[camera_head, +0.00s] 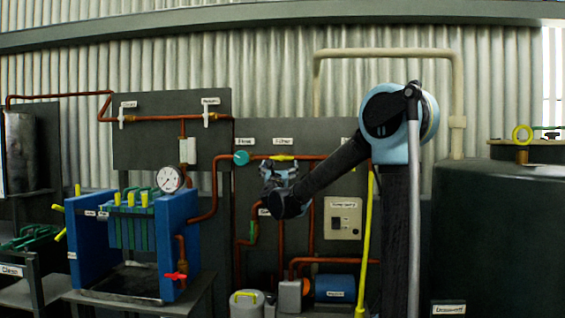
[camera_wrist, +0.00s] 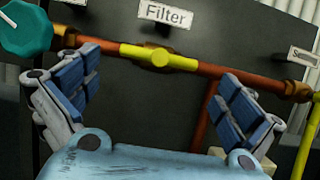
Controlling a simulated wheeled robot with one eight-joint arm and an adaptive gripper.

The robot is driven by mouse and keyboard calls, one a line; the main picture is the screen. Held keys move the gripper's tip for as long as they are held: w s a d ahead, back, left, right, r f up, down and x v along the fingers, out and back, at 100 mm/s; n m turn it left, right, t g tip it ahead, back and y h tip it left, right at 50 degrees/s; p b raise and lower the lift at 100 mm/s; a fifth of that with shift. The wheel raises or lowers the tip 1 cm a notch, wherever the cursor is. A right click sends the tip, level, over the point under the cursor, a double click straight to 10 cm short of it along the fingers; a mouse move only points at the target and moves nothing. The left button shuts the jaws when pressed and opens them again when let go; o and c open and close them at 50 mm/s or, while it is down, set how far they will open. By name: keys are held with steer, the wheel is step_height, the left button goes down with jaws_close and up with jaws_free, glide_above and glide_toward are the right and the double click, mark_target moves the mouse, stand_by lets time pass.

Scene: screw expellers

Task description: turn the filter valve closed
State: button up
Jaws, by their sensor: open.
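The filter valve (camera_wrist: 160,58) has a yellow bar handle with a round hub, set on a copper pipe under a white "Filter" label (camera_wrist: 166,13). Its handle lies roughly along the pipe. In the head view the yellow handle (camera_head: 283,157) shows just above my gripper (camera_head: 281,166). In the wrist view my gripper (camera_wrist: 158,82) is open, with blue-padded fingers spread to the left and right of the handle. Nothing is between the fingers close to the palm. I cannot tell how far the fingertips are from the panel.
A teal round knob (camera_wrist: 25,28) sits on the same pipe at left. A copper pipe (camera_wrist: 206,112) drops behind the right finger. A yellow vertical pipe (camera_head: 365,240) stands right of my gripper. A control box (camera_head: 343,217) is lower on the dark panel (camera_head: 330,135).

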mark_target(281, 159)
steer(key=x, duration=0.7)
steer(key=shift+w+r, duration=0.2)
steer(key=shift+w, duration=0.1)
steer(key=shift+c, duration=0.6)
